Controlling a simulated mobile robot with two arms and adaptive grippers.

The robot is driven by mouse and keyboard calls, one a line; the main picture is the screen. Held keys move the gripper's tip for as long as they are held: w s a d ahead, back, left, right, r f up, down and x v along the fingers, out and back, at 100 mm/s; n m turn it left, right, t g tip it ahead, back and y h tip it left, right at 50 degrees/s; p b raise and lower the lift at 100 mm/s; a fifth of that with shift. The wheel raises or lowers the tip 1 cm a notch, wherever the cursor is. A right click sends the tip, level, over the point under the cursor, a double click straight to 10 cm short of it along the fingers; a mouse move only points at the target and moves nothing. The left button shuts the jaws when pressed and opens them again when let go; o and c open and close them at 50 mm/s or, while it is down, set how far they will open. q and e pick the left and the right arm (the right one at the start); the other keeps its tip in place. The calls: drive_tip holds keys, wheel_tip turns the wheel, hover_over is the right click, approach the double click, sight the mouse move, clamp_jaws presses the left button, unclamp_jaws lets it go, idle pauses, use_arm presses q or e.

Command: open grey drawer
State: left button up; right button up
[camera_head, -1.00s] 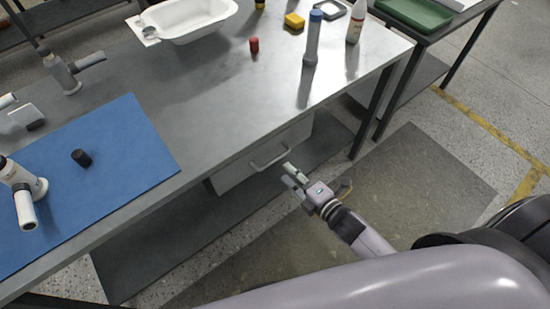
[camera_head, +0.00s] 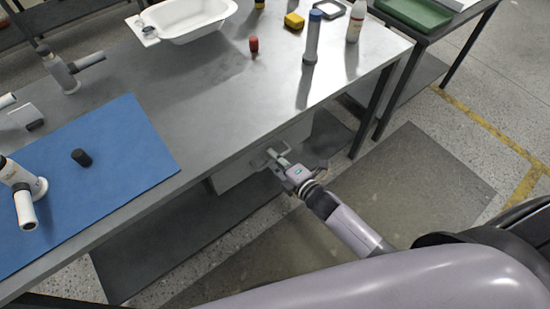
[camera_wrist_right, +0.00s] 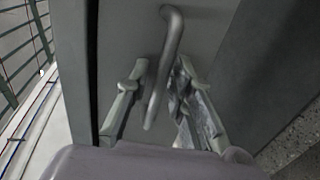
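The grey drawer (camera_head: 236,176) hangs under the front edge of the metal table and looks closed. Its front also fills much of the right wrist view (camera_wrist_right: 118,40). Its bar handle (camera_wrist_right: 164,68) runs between the two fingers of my right gripper (camera_wrist_right: 160,92). The fingers stand apart on either side of the handle, with a gap visible on the left. In the head view my right gripper (camera_head: 276,160) is at the drawer front and hides most of the handle. My left gripper is not in view.
The metal table (camera_head: 200,90) carries a blue mat (camera_head: 100,150), a white tub (camera_head: 190,18), a red bottle (camera_head: 254,46) and a tall grey-blue bottle (camera_head: 312,38). A dark lower shelf (camera_head: 150,250) lies below the drawer. Floor in front is clear.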

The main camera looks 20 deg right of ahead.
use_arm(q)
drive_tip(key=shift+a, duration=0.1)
use_arm(e)
clamp_jaws()
idle(0.4)
drive_tip(key=shift+s, duration=0.15)
